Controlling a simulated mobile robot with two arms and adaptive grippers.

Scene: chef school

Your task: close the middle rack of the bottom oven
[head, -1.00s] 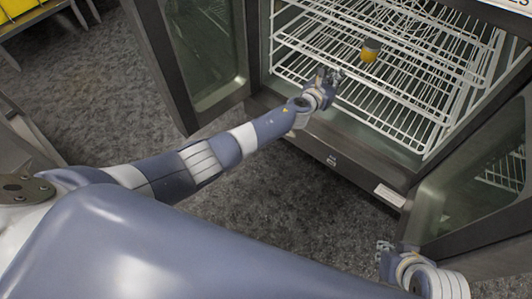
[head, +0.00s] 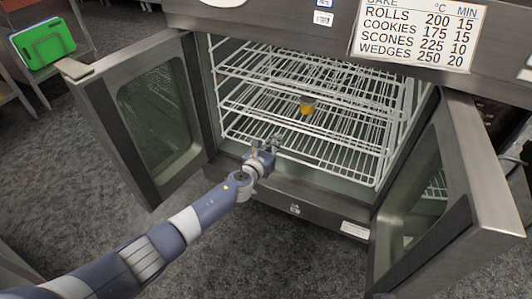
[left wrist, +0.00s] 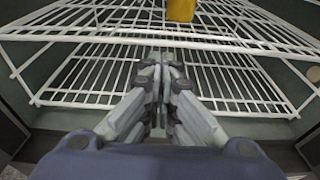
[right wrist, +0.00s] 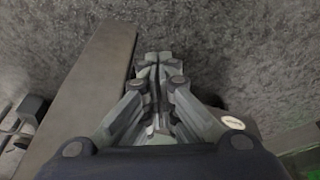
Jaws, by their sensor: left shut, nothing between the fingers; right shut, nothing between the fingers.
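The bottom oven (head: 300,205) stands open with white wire racks inside. The middle rack (head: 350,142) shows a front bar that slopes down to the right; in the left wrist view its front bar (left wrist: 240,46) crosses above my fingers. A small yellow jar with a grey lid (head: 307,106) stands on a rack, seemingly the middle one; its lower part shows in the left wrist view (left wrist: 181,10). My left gripper (head: 268,147) is shut and empty at the oven's front opening; contact with a rack is unclear. My right gripper (right wrist: 158,62) is shut and empty above the carpet.
The left door (head: 95,105) and right door (head: 475,180) both stand open, flanking the opening. A bottom rack (left wrist: 75,85) lies lower in the oven. A baking chart (head: 418,32) is above. A green item (head: 43,40) sits on a shelf at far left. Carpet in front is clear.

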